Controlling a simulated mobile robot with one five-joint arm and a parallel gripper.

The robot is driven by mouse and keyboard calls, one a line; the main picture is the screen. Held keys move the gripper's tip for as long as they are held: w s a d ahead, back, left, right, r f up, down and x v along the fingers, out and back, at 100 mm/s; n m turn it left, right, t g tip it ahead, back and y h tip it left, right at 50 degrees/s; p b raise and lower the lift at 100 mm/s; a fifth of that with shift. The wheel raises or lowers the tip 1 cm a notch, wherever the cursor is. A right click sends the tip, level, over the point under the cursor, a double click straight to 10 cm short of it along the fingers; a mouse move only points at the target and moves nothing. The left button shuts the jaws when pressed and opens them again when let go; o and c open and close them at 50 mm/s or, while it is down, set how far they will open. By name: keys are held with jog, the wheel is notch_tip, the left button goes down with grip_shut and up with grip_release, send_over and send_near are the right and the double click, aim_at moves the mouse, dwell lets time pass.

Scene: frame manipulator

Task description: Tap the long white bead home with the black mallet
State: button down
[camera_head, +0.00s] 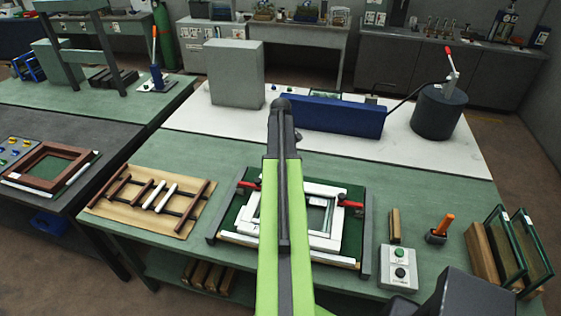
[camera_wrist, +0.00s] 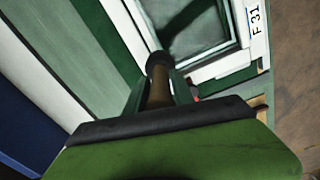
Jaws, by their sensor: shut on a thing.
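A white window frame (camera_head: 327,190) with a glass pane lies in a green-based fixture, held by red clamps, in the head view. My green arm covers its left part. A long white strip (camera_head: 341,262) lies along the fixture's front edge; I cannot tell whether it is the long bead. In the wrist view my gripper (camera_wrist: 160,92) is shut on the brown handle of the black mallet (camera_wrist: 157,60). The mallet's head points toward the frame's corner (camera_wrist: 190,72); contact cannot be told.
On the right are a button box (camera_head: 398,268), an orange-handled tool (camera_head: 441,229) and upright glass panes (camera_head: 520,245). A blue block (camera_head: 335,118) stands behind the fixture.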

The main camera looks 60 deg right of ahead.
jog(key=shift+f+b, duration=0.35)
jog(key=shift+f, duration=0.25)
notch_tip(320, 180, up, 6)
jog(key=p, duration=0.5)
jog(key=shift+f+p, duration=0.2)
jog(key=shift+p, duration=0.1)
jog(key=shift+f, duration=0.15)
jog(key=s+d+f+b, duration=0.2)
jog(key=s+f+b, duration=0.1)
jog(key=s, duration=0.5)
jog(key=shift+d, duration=0.25)
jog(key=shift+s, duration=0.1)
notch_tip(320, 180, down, 2)
jog(key=shift+f+b, duration=0.1)
jog(key=shift+b, duration=1.1)
